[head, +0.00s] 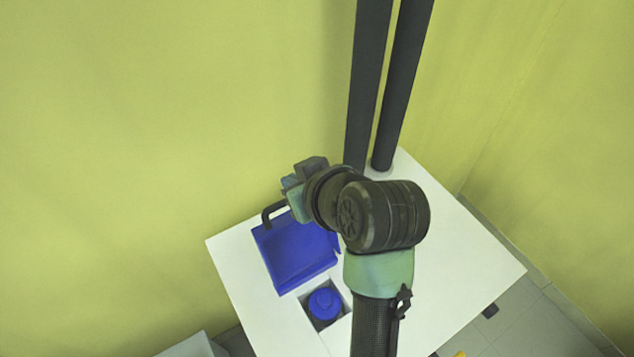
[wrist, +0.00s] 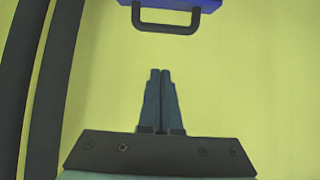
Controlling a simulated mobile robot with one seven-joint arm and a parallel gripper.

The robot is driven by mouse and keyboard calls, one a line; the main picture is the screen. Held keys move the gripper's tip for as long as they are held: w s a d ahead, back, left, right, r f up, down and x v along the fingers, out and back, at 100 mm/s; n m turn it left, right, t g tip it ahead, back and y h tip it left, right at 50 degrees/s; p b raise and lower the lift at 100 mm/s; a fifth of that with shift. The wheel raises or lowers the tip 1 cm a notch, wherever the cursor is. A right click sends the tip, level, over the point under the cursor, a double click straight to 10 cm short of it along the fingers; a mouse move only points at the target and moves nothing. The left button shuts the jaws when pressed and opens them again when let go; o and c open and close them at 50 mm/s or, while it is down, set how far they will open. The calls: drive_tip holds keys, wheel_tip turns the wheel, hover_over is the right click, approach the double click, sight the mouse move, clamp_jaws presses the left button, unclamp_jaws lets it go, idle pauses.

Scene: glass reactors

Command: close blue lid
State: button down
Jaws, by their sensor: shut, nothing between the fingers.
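The blue lid (head: 292,252) is a flat panel at the left part of the white table, with a black bar handle (head: 271,213) on its far edge. Its edge (wrist: 185,3) and handle (wrist: 165,24) also show at the top of the wrist view, against the yellow wall, so the lid seems raised. I cannot tell its exact angle. My gripper (wrist: 160,73) is shut and empty, its fingertips pointing towards the handle and apart from it in the picture. In the head view my gripper is beside the lid's far edge, with the fingers hidden.
The white table (head: 455,255) has free room on the right. A blue round-topped object (head: 323,303) sits in a square opening in front of the lid. Two dark vertical pipes (head: 370,80) rise from the table's back corner. Yellow walls (head: 150,120) stand close behind.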

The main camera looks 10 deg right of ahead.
drive_tip(key=shift+w+a+f+p, duration=0.25)
drive_tip(key=shift+w+f+p, duration=0.45)
drive_tip(key=shift+f, duration=0.5)
drive_tip(key=shift+w+a+f+p, duration=0.2)
drive_tip(key=shift+w+f+p, duration=0.2)
drive_tip(key=shift+f+p, duration=0.7)
drive_tip(key=shift+w+a+f+p, duration=0.25)
drive_tip(key=shift+w+f+p, duration=0.35)
drive_tip(key=shift+f, duration=0.75)
drive_tip(key=shift+s+f+b, duration=0.15)
drive_tip(key=shift+b, duration=0.5)
